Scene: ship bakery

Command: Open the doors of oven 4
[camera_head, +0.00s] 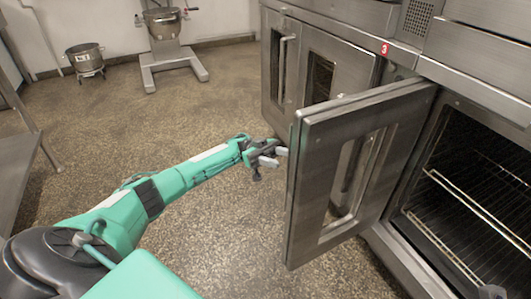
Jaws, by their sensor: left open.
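A steel oven door (305,190) with a tall window stands swung open in the middle of the view. The oven it belongs to shows its dark inside with wire racks (470,205) at the right. No number shows on this oven, so I cannot tell from the view that it is oven 4. My left gripper (282,157) is open and empty, just left of the door's free edge. I cannot tell whether it touches the door. Any second door of this oven is out of view.
A neighbouring oven with a red number 3 sign (385,49) stands behind, its windowed doors (325,70) looking closed. A mixer (165,38) and a steel pot (85,60) stand at the back left. A metal table (18,165) edges the left. The floor between is clear.

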